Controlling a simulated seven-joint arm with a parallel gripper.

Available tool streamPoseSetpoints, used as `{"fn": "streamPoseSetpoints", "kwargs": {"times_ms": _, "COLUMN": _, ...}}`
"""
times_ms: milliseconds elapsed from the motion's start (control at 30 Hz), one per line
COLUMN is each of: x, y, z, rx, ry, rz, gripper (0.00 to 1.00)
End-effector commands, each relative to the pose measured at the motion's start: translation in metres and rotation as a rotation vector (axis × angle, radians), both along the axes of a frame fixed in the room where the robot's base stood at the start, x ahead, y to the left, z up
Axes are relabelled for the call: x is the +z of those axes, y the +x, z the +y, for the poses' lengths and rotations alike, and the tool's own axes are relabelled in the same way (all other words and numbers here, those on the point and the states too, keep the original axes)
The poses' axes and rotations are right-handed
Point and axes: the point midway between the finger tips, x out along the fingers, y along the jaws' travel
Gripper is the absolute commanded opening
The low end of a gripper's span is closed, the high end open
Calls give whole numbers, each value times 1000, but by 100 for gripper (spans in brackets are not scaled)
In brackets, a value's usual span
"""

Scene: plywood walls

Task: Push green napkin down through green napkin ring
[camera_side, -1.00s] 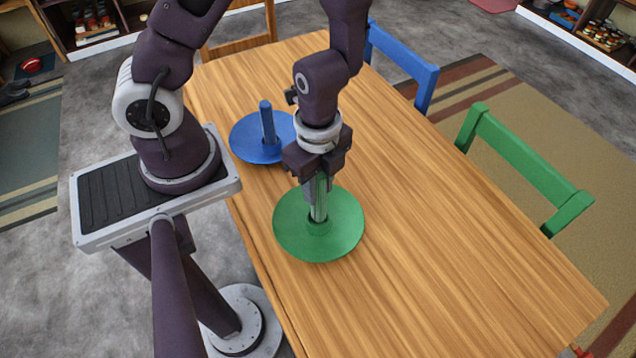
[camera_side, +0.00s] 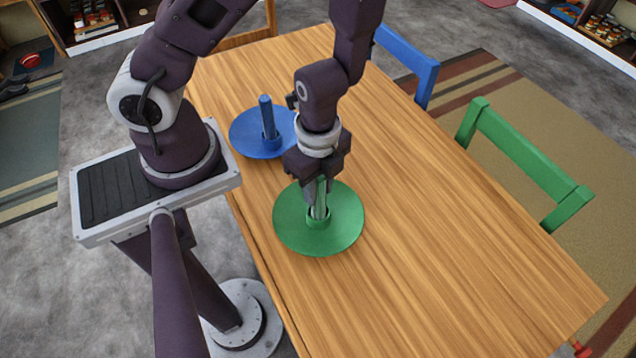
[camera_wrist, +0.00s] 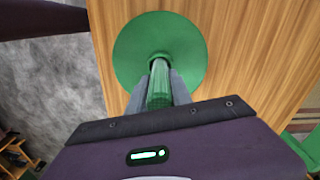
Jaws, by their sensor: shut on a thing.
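The green napkin (camera_side: 320,204) is a rolled, nearly upright cylinder. It also shows in the wrist view (camera_wrist: 158,88). My gripper (camera_side: 319,190) is shut on its upper part; in the wrist view, grey fingers (camera_wrist: 160,88) flank it. The green napkin ring (camera_side: 318,220) stands at the middle of a round green plate or mat (camera_side: 345,232). The napkin's lower end is at the ring's opening and appears to be inside it. How deep it goes is hidden.
A blue disc (camera_side: 245,138) with an upright blue roll (camera_side: 266,115) stands close by, left of my gripper. The wooden table (camera_side: 450,230) is clear to the right. Blue (camera_side: 408,66) and green (camera_side: 530,150) chairs stand along its far side.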

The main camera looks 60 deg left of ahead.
Motion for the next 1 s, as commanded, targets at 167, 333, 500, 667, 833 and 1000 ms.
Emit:
{"fn": "streamPoseSetpoints", "kwargs": {"times_ms": 167, "x": 0, "y": 0, "z": 0, "rx": 0, "ry": -1, "rz": 0, "gripper": 0}}
{"fn": "streamPoseSetpoints", "kwargs": {"times_ms": 333, "x": -3, "y": 0, "z": 0, "rx": 1, "ry": 2, "rz": 1, "gripper": 0}}
{"fn": "streamPoseSetpoints", "kwargs": {"times_ms": 500, "x": -9, "y": 0, "z": 0, "rx": 0, "ry": 1, "rz": 1, "gripper": 0}}
{"fn": "streamPoseSetpoints", "kwargs": {"times_ms": 667, "x": -11, "y": 0, "z": 0, "rx": 0, "ry": 0, "rz": 0, "gripper": 0}}
{"fn": "streamPoseSetpoints", "kwargs": {"times_ms": 833, "x": -11, "y": 0, "z": 0, "rx": 0, "ry": 0, "rz": 0, "gripper": 30}}
{"fn": "streamPoseSetpoints", "kwargs": {"times_ms": 1000, "x": -11, "y": 0, "z": 0, "rx": 0, "ry": 0, "rz": 0, "gripper": 51}}
